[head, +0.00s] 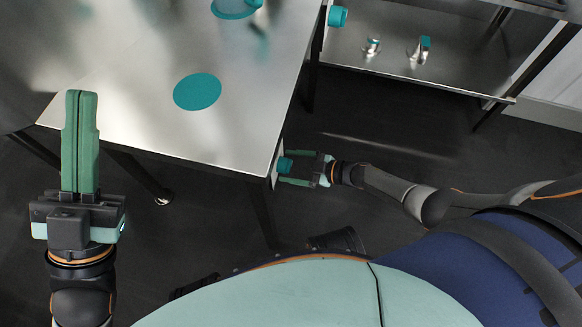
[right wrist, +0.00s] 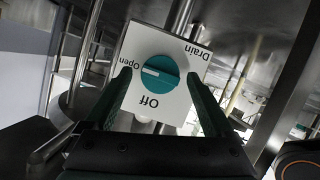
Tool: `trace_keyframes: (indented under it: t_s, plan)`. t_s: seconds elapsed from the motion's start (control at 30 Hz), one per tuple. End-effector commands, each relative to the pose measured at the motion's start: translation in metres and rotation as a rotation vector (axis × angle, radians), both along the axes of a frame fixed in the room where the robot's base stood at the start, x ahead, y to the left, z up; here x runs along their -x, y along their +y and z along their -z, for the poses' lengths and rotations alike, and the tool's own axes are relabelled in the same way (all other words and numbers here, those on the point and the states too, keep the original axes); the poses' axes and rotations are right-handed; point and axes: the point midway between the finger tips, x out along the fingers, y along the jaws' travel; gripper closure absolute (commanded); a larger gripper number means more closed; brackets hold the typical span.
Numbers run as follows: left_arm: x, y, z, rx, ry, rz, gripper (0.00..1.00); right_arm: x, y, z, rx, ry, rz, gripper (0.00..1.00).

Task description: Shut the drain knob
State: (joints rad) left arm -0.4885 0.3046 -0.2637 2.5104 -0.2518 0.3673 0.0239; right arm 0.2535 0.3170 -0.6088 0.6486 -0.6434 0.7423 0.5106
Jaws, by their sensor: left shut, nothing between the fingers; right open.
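The drain knob (right wrist: 161,73) is a round teal dial on a white plate (right wrist: 178,46) marked Drain, Open and Off. Its white pointer mark faces the word Open, on the left in the right wrist view. In the head view the knob (head: 285,165) sticks out from the side of the steel table's near right corner. My right gripper (head: 287,168) is open, its fingers on either side of the knob; the right wrist view (right wrist: 158,76) shows them spread wider than the dial. I cannot tell whether they touch it. My left gripper (head: 80,97) is shut and empty, pointing up the picture.
The steel table (head: 140,100) has a teal disc (head: 197,92) on top. A second steel table (head: 385,55) at the upper right carries small metal fittings (head: 420,48) and another teal knob (head: 338,16) on its side. Dark floor (head: 390,120) lies open between them.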

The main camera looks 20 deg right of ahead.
Motion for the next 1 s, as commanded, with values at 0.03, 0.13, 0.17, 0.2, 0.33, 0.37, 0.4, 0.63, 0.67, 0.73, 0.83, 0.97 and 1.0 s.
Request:
trace_keyframes:
  t_s: [0.03,0.13,0.17,0.2,0.33,0.37,0.4,0.63,0.67,0.73,0.83,0.97,1.0]
  plan:
    - [0.0000,-0.0002,0.0015,0.000,0.000,0.000,1.00,-0.0013,0.0014,0.0012,0.000,0.000,0.000,0.12]
    - [-0.0001,-0.0002,0.0014,0.000,0.001,0.000,1.00,-0.0017,0.0021,0.0011,0.001,0.001,0.000,0.12]
    - [0.0000,-0.0003,0.0013,0.000,0.001,0.000,1.00,-0.0017,0.0022,0.0009,0.001,0.001,0.000,0.12]
    - [0.0000,-0.0003,0.0012,0.000,0.001,0.000,1.00,-0.0017,0.0021,0.0009,0.001,0.001,-0.001,0.12]
    - [0.0000,-0.0003,0.0012,0.000,0.002,0.000,1.00,-0.0015,0.0020,0.0007,0.001,0.001,0.000,0.15]
    - [0.0000,-0.0003,0.0012,0.000,0.002,0.000,1.00,-0.0015,0.0020,0.0008,0.001,0.001,0.000,0.19]
    - [-0.0001,-0.0004,0.0013,0.000,0.002,0.000,1.00,-0.0015,0.0020,0.0008,0.001,0.001,0.000,0.23]
    - [-0.0001,-0.0004,0.0013,0.001,0.003,0.001,1.00,-0.0013,0.0019,0.0008,0.001,0.001,0.000,0.49]
    - [-0.0001,-0.0004,0.0014,0.001,0.003,0.001,1.00,-0.0013,0.0019,0.0008,0.001,0.001,0.000,0.53]
    - [-0.0001,-0.0004,0.0014,0.001,0.003,0.001,1.00,-0.0013,0.0018,0.0009,0.001,0.001,0.000,0.60]
    - [-0.0001,-0.0004,0.0014,0.001,0.003,0.001,1.00,-0.0012,0.0017,0.0009,0.001,0.001,0.000,0.72]
    - [-0.0002,-0.0004,0.0015,0.001,0.003,0.001,1.00,-0.0012,0.0017,0.0010,0.001,0.001,0.000,0.86]
    - [-0.0002,-0.0003,0.0014,0.000,0.004,0.000,1.00,-0.0012,0.0016,0.0010,0.001,0.001,0.000,0.91]
